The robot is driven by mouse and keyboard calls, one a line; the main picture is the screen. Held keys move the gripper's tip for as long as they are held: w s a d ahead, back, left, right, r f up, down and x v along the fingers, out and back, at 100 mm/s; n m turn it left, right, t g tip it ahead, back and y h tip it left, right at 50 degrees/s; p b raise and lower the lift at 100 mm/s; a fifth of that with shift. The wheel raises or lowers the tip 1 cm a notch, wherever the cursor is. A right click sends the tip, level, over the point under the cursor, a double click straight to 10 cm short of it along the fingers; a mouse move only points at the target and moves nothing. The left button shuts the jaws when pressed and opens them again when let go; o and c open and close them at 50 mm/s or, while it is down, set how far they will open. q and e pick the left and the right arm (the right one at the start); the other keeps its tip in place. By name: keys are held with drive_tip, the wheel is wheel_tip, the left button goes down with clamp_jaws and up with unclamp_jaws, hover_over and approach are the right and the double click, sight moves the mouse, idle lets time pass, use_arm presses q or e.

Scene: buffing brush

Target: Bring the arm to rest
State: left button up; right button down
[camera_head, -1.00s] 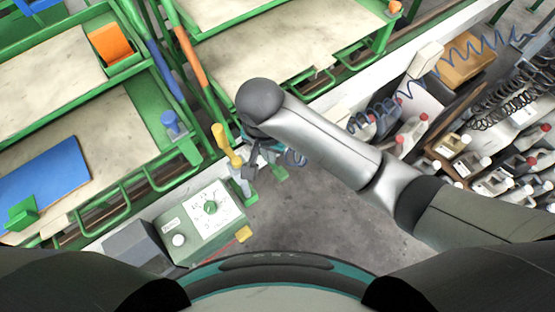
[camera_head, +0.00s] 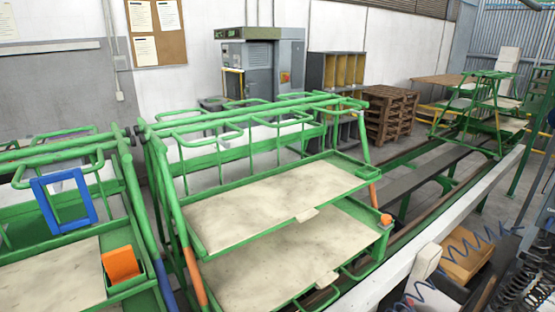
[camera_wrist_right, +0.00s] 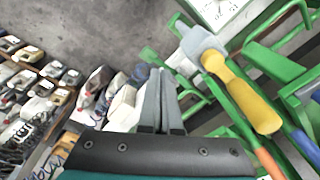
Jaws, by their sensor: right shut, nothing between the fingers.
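My right gripper (camera_wrist_right: 160,100) shows in the right wrist view. Its two grey fingers are together, with nothing between them. A yellow handle (camera_wrist_right: 243,95) with a grey end (camera_wrist_right: 200,45) is to the right of the fingers, apart from them. My arms are out of the head view now, and the left gripper is in neither view.
A green rack with beige shelves (camera_head: 275,205) fills the middle of the head view. A blue frame (camera_head: 64,202) and an orange block (camera_head: 121,264) are at the left. Bottles (camera_wrist_right: 40,100) stand at the left in the right wrist view. Grey floor (camera_wrist_right: 110,35) is clear.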

drive_tip(key=s+d+n+t, duration=0.1)
drive_tip(key=s+d+n, duration=0.3)
drive_tip(key=d, duration=0.5)
drive_tip(key=s+d+n+t, duration=0.2)
drive_tip(key=s+d, duration=0.4)
drive_tip(key=d, duration=0.3)
wheel_tip(320, 180, down, 27)
drive_tip(key=s+g+b, duration=0.1)
drive_tip(key=g+b, duration=0.1)
drive_tip(key=b, duration=0.4)
drive_tip(key=s+d+f+b, duration=0.1)
drive_tip(key=s+f+b, duration=0.2)
drive_tip(key=s+f, duration=0.5)
drive_tip(key=s+d+f+g+b, duration=0.1)
drive_tip(key=s+f+b, duration=0.2)
drive_tip(key=s+f, duration=0.5)
wheel_tip(320, 180, down, 4)
drive_tip(key=shift+d+f, duration=0.15)
drive_tip(key=shift+d, duration=0.15)
drive_tip(key=c, duration=1.6)
unclamp_jaws()
drive_tip(key=shift+s, duration=0.1)
